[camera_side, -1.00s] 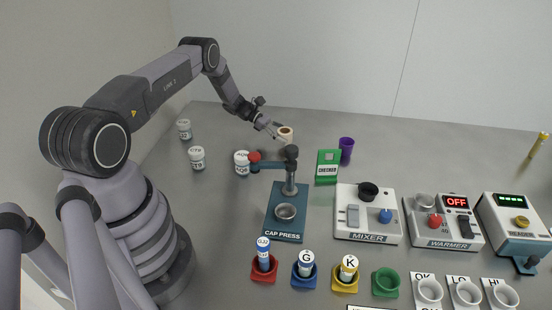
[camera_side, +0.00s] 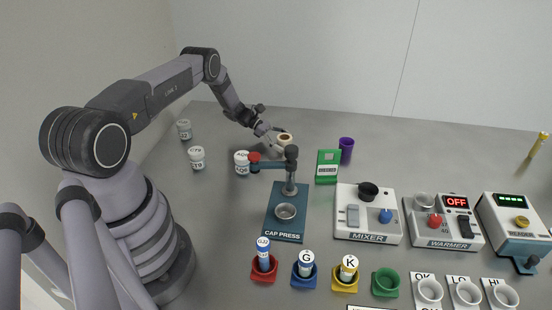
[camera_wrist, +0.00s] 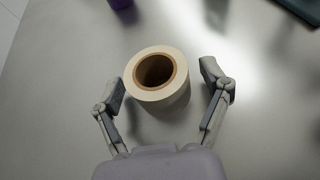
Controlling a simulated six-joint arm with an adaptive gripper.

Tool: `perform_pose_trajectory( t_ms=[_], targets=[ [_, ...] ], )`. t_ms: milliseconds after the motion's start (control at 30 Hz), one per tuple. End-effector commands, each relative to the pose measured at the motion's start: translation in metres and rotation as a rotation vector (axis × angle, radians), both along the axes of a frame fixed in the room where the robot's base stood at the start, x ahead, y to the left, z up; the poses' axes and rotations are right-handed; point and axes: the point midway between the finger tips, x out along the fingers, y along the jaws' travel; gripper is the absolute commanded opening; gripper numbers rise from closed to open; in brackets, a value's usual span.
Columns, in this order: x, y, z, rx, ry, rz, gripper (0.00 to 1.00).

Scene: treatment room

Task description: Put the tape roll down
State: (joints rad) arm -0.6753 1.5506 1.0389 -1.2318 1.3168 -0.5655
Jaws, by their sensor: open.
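The tape roll (camera_wrist: 172,94) is cream with a brown core and lies between the two fingers in the wrist view, its hole facing the camera. Gaps show between the roll and both fingers. My gripper (camera_wrist: 166,84) is open around it. In the side view the tape roll (camera_side: 285,138) is at the back of the table, behind the cap press, at the tip of my gripper (camera_side: 276,137). It appears to rest on the grey table, though its underside is hard to see.
The cap press (camera_side: 287,195) stands in front of the roll. A green checker (camera_side: 327,167) and a purple cup (camera_side: 346,150) are to its right. White-lidded jars (camera_side: 242,163) stand to the left. The table behind the roll is clear.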

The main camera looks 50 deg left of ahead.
Motion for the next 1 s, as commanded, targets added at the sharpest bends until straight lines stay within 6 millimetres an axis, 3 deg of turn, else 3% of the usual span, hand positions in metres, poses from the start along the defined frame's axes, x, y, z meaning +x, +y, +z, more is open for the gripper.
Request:
perform_pose_trajectory(
  t_ms=[167, 600, 833, 933, 1000],
  targets=[
    [-0.002, 0.003, 0.005, 0.0, 0.0, 0.001, 0.77],
    [-0.042, 0.075, 0.039, 0.001, -0.002, 0.003, 0.77],
    [-0.053, 0.094, 0.05, 0.005, -0.001, -0.004, 0.77],
    [-0.048, 0.09, 0.071, 0.049, -0.013, -0.045, 0.77],
    [-0.04, 0.08, 0.099, 0.111, -0.029, -0.104, 0.77]
  ],
)
